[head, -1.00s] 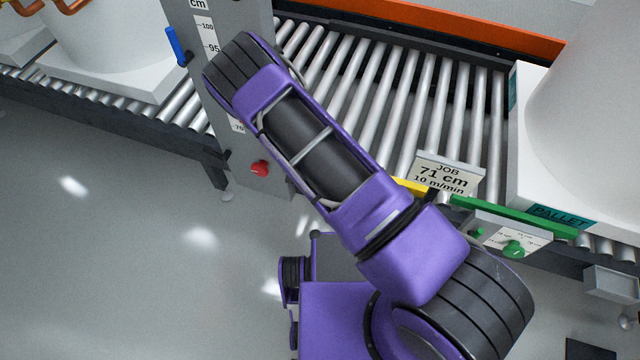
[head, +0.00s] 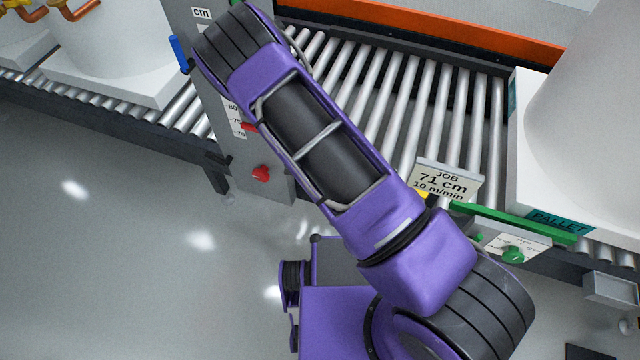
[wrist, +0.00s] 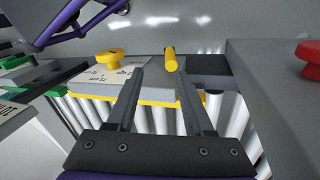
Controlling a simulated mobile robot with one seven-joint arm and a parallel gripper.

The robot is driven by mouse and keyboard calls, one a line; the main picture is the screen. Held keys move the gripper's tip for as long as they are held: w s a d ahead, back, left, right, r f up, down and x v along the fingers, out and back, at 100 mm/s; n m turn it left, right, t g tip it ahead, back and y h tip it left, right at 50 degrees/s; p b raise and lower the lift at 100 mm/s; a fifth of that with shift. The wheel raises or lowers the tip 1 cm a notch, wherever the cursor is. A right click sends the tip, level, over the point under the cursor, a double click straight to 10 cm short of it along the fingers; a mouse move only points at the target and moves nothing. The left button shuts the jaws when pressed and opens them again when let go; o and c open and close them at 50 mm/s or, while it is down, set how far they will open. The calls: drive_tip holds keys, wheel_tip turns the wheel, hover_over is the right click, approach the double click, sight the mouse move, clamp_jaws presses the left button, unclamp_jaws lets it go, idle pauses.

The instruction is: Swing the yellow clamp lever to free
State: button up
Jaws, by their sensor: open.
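A yellow peg-shaped lever handle (wrist: 171,60) stands up in the middle of the wrist view. My gripper (wrist: 160,72) is open, with its two dark fingers pointing toward the handle. The handle shows between the fingertips, nearer the right one. I cannot tell whether a finger touches it. In the head view my purple arm hides the gripper and the handle.
A yellow knob (wrist: 110,57) sits on a labelled, yellow-edged panel left of the fingers. Rollers (head: 400,100) lie behind my arm; a pallet (head: 560,222) is at right.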

drive_tip(key=shift+r, duration=1.75)
drive_tip(key=shift+d, duration=0.1)
drive_tip(key=c, duration=0.3)
drive_tip(key=shift+s+d+r+m+g+y+p, duration=0.1)
drive_tip(key=shift+s+d+m+g+y+p, duration=0.1)
drive_tip(key=shift+d+m+p, duration=0.3)
drive_tip(key=shift+s+d+r+m+g+y+p, duration=0.1)
drive_tip(key=shift+d+m+g+y, duration=0.1)
drive_tip(key=shift+d, duration=0.5)
drive_tip(key=c, duration=0.5)
drive_tip(key=d+m+y, duration=0.1)
drive_tip(key=d, duration=0.1)
drive_tip(key=s+d+r+m+y+p, duration=0.1)
drive_tip(key=d+m, duration=0.1)
drive_tip(key=d+r+m+g+y+p, duration=0.1)
drive_tip(key=d+m, duration=0.1)
drive_tip(key=shift+s+d+r+y, duration=0.1)
drive_tip(key=shift+s+d+y, duration=0.2)
drive_tip(key=shift+s+y, duration=0.1)
clamp_jaws()
drive_tip(key=d+r+m+t+y+p, duration=0.3)
drive_tip(key=d+r+m+y, duration=0.2)
drive_tip(key=d+r+m, duration=0.25)
drive_tip(key=w+a+b+x, duration=0.1)
drive_tip(key=x, duration=2.1)
drive_tip(key=shift+w+a+r, duration=0.15)
drive_tip(key=shift+w+r, duration=0.05)
drive_tip(key=shift+r, duration=0.05)
